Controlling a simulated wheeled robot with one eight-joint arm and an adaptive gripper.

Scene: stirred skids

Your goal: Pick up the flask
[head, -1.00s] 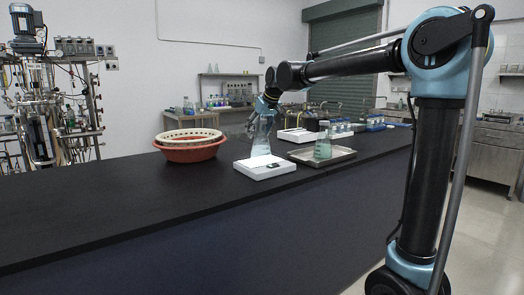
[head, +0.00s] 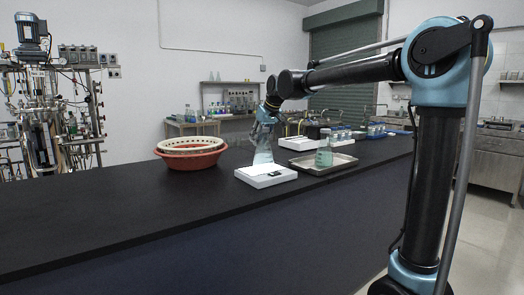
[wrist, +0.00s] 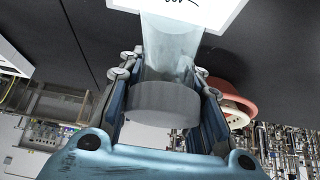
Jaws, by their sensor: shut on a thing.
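The clear conical flask (head: 264,153) with a pale blue-grey tint is upright in the head view, at the white scale (head: 266,178). My gripper (head: 267,117) is shut on its upper part from above. In the wrist view my gripper (wrist: 166,92) has a finger on each side of the flask (wrist: 172,48), whose wide grey top (wrist: 167,103) lies between them. The flask's far end overlaps the white scale there. I cannot tell whether its base touches the scale.
A metal tray (head: 340,164) holding a second flask with green liquid (head: 324,154) is right of the scale. A red basin (head: 190,161) with a pale rim stands left. White racks with bottles stand behind. The dark bench is clear at the front left.

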